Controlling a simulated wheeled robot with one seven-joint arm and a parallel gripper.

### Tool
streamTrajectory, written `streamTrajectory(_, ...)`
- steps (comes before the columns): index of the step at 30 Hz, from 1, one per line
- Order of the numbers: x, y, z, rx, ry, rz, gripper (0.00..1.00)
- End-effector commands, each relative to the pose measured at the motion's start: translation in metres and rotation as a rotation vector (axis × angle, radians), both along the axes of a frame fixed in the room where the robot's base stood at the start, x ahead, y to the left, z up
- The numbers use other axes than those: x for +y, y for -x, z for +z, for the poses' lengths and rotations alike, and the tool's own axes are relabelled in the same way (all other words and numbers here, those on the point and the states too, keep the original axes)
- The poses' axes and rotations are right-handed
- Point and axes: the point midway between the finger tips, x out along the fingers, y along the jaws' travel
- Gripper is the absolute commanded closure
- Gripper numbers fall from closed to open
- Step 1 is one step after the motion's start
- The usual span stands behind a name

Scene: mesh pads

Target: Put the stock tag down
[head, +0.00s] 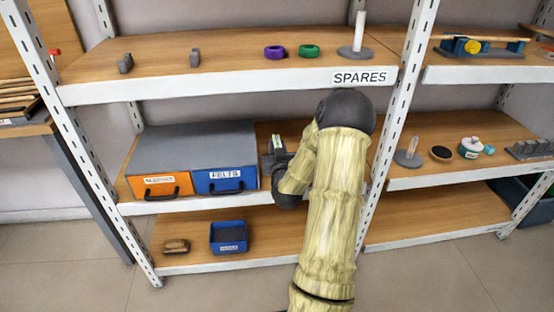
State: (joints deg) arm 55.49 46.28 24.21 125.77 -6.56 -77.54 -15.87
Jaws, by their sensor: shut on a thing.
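My gripper (273,152) is at the middle shelf, just right of the blue drawer, partly hidden by my own arm. A small pale piece with green (277,143) shows at the jaws. It looks like the stock tag, but it is too small to read. My gripper is shut on it. I cannot tell whether the tag touches the shelf or hangs above it.
The middle shelf (150,208) bears an orange drawer (160,186) and a blue drawer (225,181) to the left. A post (385,150) stands right of my arm. The top shelf (230,75) is overhead. A blue bin (229,237) sits below.

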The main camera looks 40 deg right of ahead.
Motion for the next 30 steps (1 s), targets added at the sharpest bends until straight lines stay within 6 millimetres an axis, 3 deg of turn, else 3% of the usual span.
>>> streamTrajectory(4,0.001,0.0,-0.003,0.001,-0.001,0.001,1.0)
streamTrajectory(12,0.001,0.0,-0.038,0.0,-0.002,0.001,1.0)
streamTrajectory(23,0.002,-0.001,-0.04,0.001,-0.001,0.003,1.0)
streamTrajectory(24,0.002,-0.001,-0.039,0.001,-0.001,0.003,0.71)
streamTrajectory(26,0.002,-0.001,-0.039,0.001,-0.001,0.003,0.59)
streamTrajectory(30,-0.002,0.001,-0.039,0.001,-0.001,-0.004,0.57)
